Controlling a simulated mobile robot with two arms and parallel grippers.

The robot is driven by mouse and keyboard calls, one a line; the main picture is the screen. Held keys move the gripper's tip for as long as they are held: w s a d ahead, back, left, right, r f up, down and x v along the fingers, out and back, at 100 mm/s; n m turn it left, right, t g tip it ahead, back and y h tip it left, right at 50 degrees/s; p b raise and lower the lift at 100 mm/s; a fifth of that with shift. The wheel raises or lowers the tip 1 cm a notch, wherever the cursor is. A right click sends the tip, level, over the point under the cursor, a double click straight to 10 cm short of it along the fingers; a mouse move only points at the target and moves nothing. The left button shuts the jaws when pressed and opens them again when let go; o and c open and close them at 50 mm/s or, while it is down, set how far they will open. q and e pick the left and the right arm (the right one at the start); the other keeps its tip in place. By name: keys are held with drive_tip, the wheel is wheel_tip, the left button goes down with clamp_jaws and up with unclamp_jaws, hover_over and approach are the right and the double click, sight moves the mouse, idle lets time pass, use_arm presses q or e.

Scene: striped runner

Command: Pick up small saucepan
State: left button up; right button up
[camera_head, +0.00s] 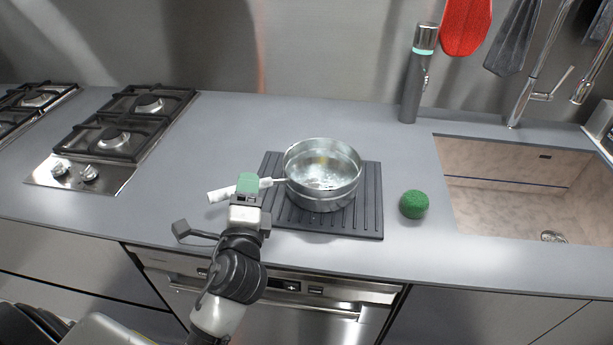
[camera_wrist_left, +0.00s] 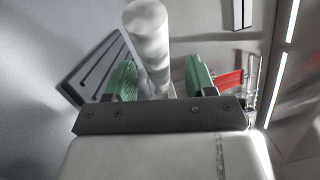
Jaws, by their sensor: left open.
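The small saucepan (camera_head: 322,198) is shiny metal and stands upright on a dark ribbed mat (camera_head: 362,225). Its pale handle (camera_head: 220,195) points left past the mat's edge. My left gripper (camera_head: 248,184) is over the handle and hides part of it. In the left wrist view the handle (camera_wrist_left: 150,35) runs between the two green fingers of the open gripper (camera_wrist_left: 158,80), appearing nearer the left finger. I cannot tell whether either finger touches it. My right gripper is in neither view.
A green ball-shaped item (camera_head: 413,204) sits right of the mat, before the sink (camera_head: 520,200). A gas hob (camera_head: 115,135) is at the left. A tall grey bottle-like item (camera_head: 415,80) stands at the back. The counter between hob and mat is clear.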

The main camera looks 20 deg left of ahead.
use_arm(q)
drive_tip(key=shift+x, duration=0.8)
drive_tip(key=shift+f, duration=0.1)
clamp_jaws()
idle(0.6)
